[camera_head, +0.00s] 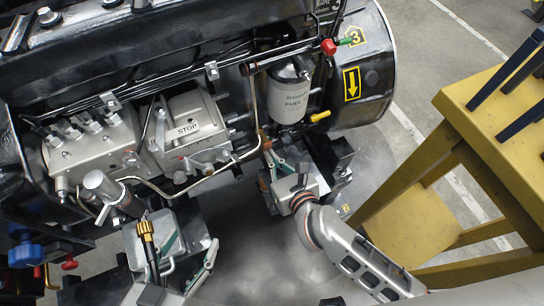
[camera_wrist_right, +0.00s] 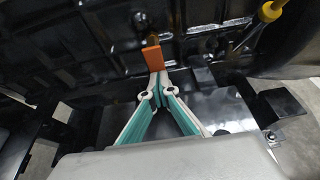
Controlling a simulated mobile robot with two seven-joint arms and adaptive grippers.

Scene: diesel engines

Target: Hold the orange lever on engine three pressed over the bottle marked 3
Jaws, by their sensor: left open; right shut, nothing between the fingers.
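The orange lever (camera_wrist_right: 153,56) hangs from the dark engine underside, straight ahead of my right gripper (camera_wrist_right: 158,79). That gripper is shut and empty, its fingertips at the lever's lower end; I cannot tell whether they touch or press it. In the head view my right gripper (camera_head: 268,160) is below the white fuel filter, and a small orange piece shows just above it. My left gripper (camera_head: 187,268) is open and empty at lower left. I cannot make out a bottle marked 3.
A white fuel filter (camera_head: 289,97) and a yellow-handled lever (camera_head: 320,116) are above my right gripper. A yellow stand (camera_head: 450,165) is on the right. A brass-tipped black hose (camera_head: 147,238) is close to my left gripper. Open grey floor lies between my grippers.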

